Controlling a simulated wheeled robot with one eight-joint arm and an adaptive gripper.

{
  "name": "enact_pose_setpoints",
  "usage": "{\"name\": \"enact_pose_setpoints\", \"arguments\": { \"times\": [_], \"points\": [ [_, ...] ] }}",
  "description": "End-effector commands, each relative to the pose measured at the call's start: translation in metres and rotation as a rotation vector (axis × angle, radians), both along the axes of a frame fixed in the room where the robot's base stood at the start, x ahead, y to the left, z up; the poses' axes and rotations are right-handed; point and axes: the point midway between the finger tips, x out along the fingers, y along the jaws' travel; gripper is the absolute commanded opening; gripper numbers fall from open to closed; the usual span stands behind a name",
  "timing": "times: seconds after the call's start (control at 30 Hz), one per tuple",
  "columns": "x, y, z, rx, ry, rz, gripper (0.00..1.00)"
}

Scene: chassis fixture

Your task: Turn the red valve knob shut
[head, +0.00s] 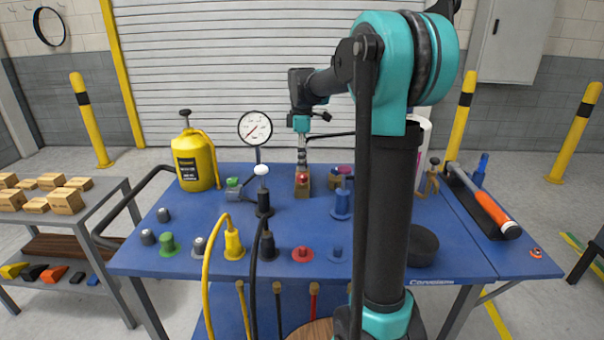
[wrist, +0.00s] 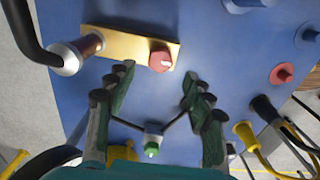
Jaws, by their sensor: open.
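The red valve knob (wrist: 160,58) is a small round knob with a pale mark, at one end of a brass-coloured block (wrist: 122,42). In the head view the red knob (head: 303,178) sits atop the block (head: 302,190), near the middle of the blue table. My gripper (head: 302,165) points down just above it. In the wrist view the two fingers of my gripper (wrist: 157,77) are apart and empty, their tips just short of the knob. I cannot tell from this view whether either finger touches it.
A green-knobbed valve (head: 232,182) and a pressure gauge (head: 255,129) stand left of the block. A blue peg (head: 342,204) stands to its right. Yellow and black cabled plugs (head: 233,243) stand in front. A yellow canister (head: 195,160) is at the back left.

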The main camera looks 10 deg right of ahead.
Motion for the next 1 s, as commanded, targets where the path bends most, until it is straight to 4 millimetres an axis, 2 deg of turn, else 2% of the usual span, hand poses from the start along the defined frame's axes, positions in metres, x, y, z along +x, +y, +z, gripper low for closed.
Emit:
{"name": "enact_pose_setpoints", "arguments": {
  "times": [0.1,0.3,0.5,0.73,1.0],
  "points": [
    [0.001,0.0,-0.022,0.0,0.0,0.0,0.53],
    [0.001,0.0,-0.046,0.0,0.0,0.0,0.53],
    [0.0,0.0,-0.055,0.0,0.0,0.0,0.53],
    [0.0,0.0,-0.055,0.0,0.0,0.0,0.53],
    [0.0,0.0,-0.055,0.0,0.0,0.0,0.19]
  ]
}}
